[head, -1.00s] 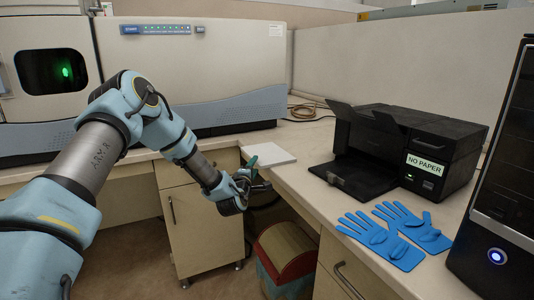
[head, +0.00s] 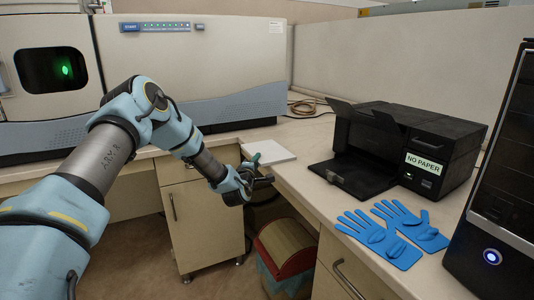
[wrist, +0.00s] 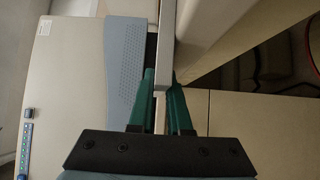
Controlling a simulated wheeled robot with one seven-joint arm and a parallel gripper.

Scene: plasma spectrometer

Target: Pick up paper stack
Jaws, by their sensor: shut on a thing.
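The paper stack (head: 272,152) is a flat white pile at the desk's front edge, near the inner corner, left of the printer. My gripper (head: 254,161) is at the stack's near left edge, with its green fingers pointing toward it. In the wrist view, the green fingers (wrist: 162,105) are shut on the stack (wrist: 161,90), one on each side of its thin pale edge. The stack looks level; I cannot tell whether it is clear of the desk. Its far part is hidden in the wrist view.
A black printer (head: 432,142) marked "NO PAPER" has its front tray (head: 352,180) open. Blue gloves (head: 385,243) lie before it, and a black computer tower (head: 505,190) stands at right. The large spectrometer (head: 215,75) stands behind. A red-rimmed bin (head: 285,250) is below the desk.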

